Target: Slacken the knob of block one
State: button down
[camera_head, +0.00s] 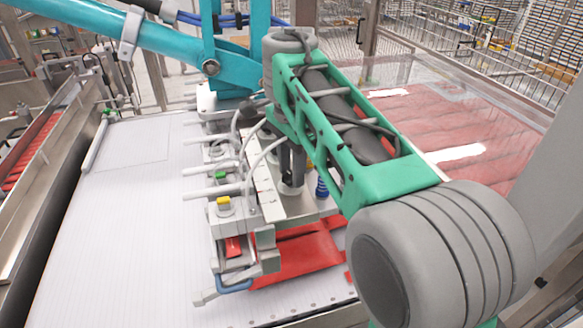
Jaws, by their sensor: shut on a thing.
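The vacuum picker is a row of metal blocks with grey tubes and pale hoses, hanging under a teal arm. The nearest block (222,214) has a yellow top piece (223,201), and the block behind it has a green one (220,175). No label shows which is block one. My gripper (291,181) points down beside the picker's white strip, partly hidden by my green arm link. Its dark fingers are closed around a small knob, mostly covered by them, above a pale round base.
A red piece (300,255) lies below the picker on the white ribbed surface (120,225), which is clear at left. A blue bellows cup (321,188) stands close right of my gripper. Teal beams (130,40) and loose hoses crowd the space around my wrist.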

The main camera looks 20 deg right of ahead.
jog(key=n, duration=0.5)
jog(key=shift+n, duration=0.3)
jog(key=n, duration=1)
jog(key=shift+n, duration=2.5)
jog(key=c, duration=0.9)
grip_release()
notch_tip(320, 180, up, 8)
jog(key=p, duration=0.7)
